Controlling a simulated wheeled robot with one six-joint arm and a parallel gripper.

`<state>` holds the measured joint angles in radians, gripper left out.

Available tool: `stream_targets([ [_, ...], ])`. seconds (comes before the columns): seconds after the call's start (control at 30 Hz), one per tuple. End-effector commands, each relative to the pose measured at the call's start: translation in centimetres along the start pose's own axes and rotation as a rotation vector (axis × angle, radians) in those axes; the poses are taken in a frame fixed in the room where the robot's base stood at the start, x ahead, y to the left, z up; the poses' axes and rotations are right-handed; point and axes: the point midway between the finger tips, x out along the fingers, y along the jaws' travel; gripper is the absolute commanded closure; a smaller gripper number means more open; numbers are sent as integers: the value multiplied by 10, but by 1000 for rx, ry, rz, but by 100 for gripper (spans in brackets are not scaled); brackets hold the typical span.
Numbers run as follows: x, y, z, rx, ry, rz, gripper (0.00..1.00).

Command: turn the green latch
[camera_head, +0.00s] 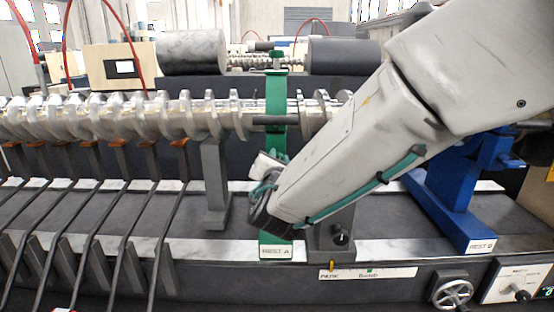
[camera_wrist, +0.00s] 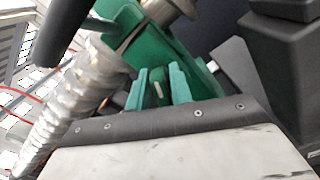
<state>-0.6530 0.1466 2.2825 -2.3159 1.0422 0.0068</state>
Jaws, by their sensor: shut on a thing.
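The green rest (camera_head: 276,92) labelled REST A stands upright around the silver screw shaft, left of my arm in the head view. It also shows in the wrist view (camera_wrist: 172,55), tilted, with the shaft passing through it. A dark bar (camera_head: 272,120) sticks out at its front at shaft height, and a dark rounded bar (camera_wrist: 60,30) shows at the wrist view's upper left. My gripper (camera_head: 262,178) is low at the rest's front. In the wrist view its green fingers (camera_wrist: 162,88) are close around a small part against the rest; I cannot clearly tell that part's shape.
The silver screw shaft (camera_head: 150,115) runs across the bench. Grey supports (camera_head: 215,175) and several dark rods stand at the left. A blue rest (camera_head: 450,200) labelled REST B stands right of my arm. A scale strip (camera_head: 395,272) and handwheel (camera_head: 453,291) are on the front.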

Motion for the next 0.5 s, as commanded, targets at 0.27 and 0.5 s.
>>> stream_targets([
  [0.27, -1, -5, -3, 258, 6, -2, 100],
  [0.5, -1, -8, -5, 485, 6, -2, 100],
])
